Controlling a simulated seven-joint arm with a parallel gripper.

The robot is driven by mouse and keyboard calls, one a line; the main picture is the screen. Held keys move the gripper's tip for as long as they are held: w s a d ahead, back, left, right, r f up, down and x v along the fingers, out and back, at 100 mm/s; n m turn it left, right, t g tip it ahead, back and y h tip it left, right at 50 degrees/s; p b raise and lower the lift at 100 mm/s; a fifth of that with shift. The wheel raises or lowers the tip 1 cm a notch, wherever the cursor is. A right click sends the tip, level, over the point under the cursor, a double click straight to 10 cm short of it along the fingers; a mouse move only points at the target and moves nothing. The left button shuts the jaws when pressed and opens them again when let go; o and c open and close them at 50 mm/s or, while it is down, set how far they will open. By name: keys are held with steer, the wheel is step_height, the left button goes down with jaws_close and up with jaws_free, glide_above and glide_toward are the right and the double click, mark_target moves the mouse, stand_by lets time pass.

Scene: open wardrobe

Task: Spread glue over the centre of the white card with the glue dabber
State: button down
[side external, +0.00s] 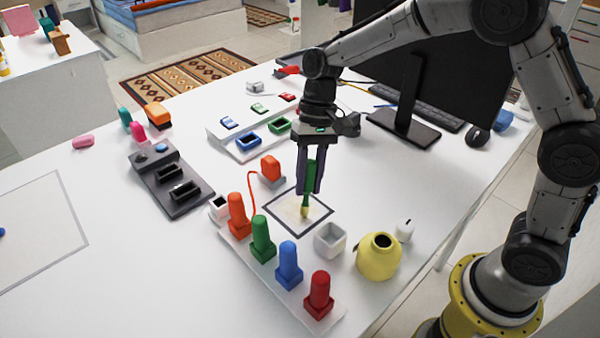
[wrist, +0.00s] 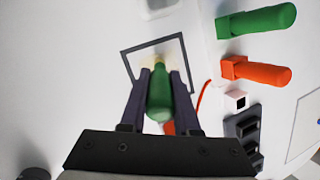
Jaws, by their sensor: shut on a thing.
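My gripper (side external: 311,178) is shut on the glue dabber (side external: 310,180), which has a green handle and a pale yellowish tip. The dabber is held upright, tip down, over the white card (side external: 285,208). The card lies flat on the table and has a dark border. The tip is at about the card's middle and seems to touch it. In the wrist view the dabber (wrist: 159,98) sits between the fingers of my gripper (wrist: 158,85), and the card (wrist: 140,58) lies beyond. The dabber hides part of the card.
A white rack with orange (side external: 238,215), green (side external: 262,238), blue (side external: 289,264) and red (side external: 319,295) handled tools stands in front of the card. A grey-white cup (side external: 330,240) and yellow pot (side external: 379,257) are at right. A black tray (side external: 172,182) lies left; a monitor stands behind.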

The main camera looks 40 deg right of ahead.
steer(key=shift+s, duration=0.85)
steer(key=shift+s+a, duration=0.1)
steer(key=shift+a, duration=0.5)
steer(key=shift+w+d, duration=0.1)
steer(key=shift+w, duration=3.85)
step_height(320, 180, up, 8)
steer(key=c, duration=1.3)
jaws_free()
jaws_close()
